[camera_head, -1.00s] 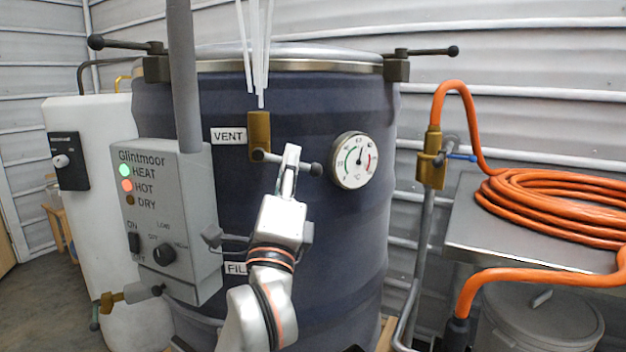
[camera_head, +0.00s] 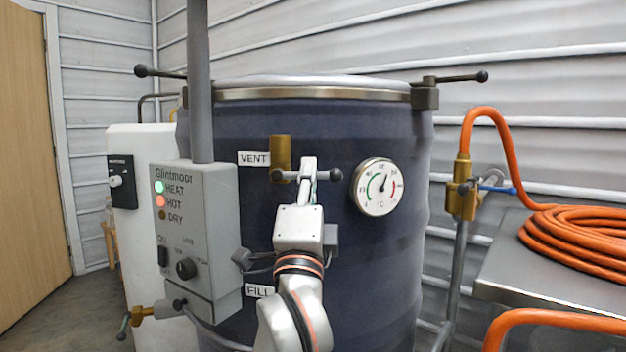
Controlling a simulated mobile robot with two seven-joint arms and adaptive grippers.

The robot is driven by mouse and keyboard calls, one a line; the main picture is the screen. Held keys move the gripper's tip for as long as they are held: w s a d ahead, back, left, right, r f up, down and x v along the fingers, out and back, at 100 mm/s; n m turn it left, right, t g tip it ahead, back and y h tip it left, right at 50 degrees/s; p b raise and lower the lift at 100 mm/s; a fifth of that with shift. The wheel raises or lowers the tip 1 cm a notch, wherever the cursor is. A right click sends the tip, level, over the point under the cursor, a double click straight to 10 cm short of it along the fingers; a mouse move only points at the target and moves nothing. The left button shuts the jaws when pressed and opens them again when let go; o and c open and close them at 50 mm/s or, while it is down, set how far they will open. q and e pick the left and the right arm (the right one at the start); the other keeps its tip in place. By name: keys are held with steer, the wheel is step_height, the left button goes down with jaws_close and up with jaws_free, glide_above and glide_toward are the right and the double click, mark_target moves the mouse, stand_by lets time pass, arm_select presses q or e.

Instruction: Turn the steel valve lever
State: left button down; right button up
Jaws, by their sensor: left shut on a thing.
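The steel valve lever (camera_head: 325,175) is a short bar with a dark ball at its right end. It lies about level across the front of the brass vent valve (camera_head: 281,150), beside the VENT label on the dark blue drum (camera_head: 375,260). My left gripper (camera_head: 308,172) comes up from below, and its fingers are shut on the lever. The fingers hide the lever's middle. My right gripper is not in view.
A dial gauge (camera_head: 379,187) is close to the right of the lever. A grey control box (camera_head: 195,235) with HEAT and HOT lights lit stands at the left. A brass valve with a blue lever (camera_head: 497,189) and a coiled orange hose (camera_head: 575,235) are at the right.

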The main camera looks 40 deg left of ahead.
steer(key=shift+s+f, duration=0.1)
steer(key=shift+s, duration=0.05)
arm_select(q)
steer(key=c, duration=2.1)
jaws_free()
steer(key=shift+c, duration=0.2)
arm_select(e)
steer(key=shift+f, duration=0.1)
arm_select(q)
steer(key=v, duration=1.2)
steer(key=shift+r, duration=0.1)
